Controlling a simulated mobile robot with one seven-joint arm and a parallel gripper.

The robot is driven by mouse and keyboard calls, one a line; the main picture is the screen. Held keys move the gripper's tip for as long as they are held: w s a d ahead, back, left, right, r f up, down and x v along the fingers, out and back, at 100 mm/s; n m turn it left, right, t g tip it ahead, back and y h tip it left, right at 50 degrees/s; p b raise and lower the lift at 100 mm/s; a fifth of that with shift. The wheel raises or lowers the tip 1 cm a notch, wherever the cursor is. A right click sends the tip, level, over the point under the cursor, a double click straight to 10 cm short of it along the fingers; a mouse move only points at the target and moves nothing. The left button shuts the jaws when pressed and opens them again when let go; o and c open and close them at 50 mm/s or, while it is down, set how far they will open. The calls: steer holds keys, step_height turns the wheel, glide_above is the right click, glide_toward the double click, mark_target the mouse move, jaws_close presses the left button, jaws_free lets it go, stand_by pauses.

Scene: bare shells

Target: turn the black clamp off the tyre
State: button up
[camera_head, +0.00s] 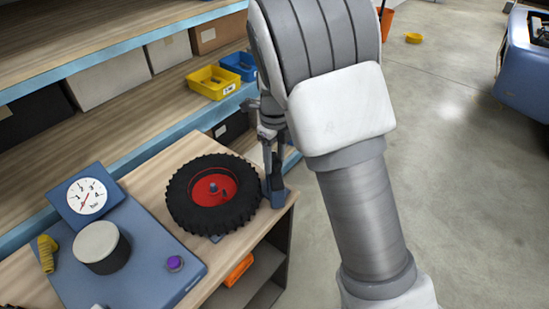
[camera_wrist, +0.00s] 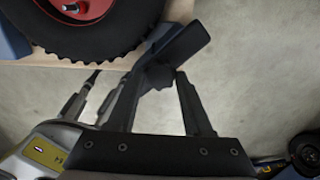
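The black tyre (camera_head: 178,200) with a red hub lies flat on the wooden bench top. The black clamp (camera_head: 277,181) stands on a blue mount (camera_head: 276,198) at the tyre's right edge. In the wrist view, the clamp's dark bar (camera_wrist: 186,42) slants up to the right, beside the tyre tread (camera_wrist: 80,43), and does not cross the hub. My gripper (camera_head: 272,150) points down at the clamp. In the wrist view, its two fingers (camera_wrist: 161,80) stand apart on either side of the clamp's dark knob. I cannot tell whether both press on it.
A blue panel (camera_head: 150,262) with a gauge (camera_head: 87,196), a grey-topped cylinder (camera_head: 97,243) and a purple button (camera_head: 175,263) lies left of the tyre. Shelves with a yellow bin (camera_head: 213,84) and a blue bin (camera_head: 240,65) stand behind. Open floor lies to the right.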

mark_target(275, 163)
steer(key=o, duration=0.4)
step_height(275, 163, up, 18)
steer(key=shift+f, duration=0.25)
steer(key=shift+d, duration=0.1)
stand_by(0.3)
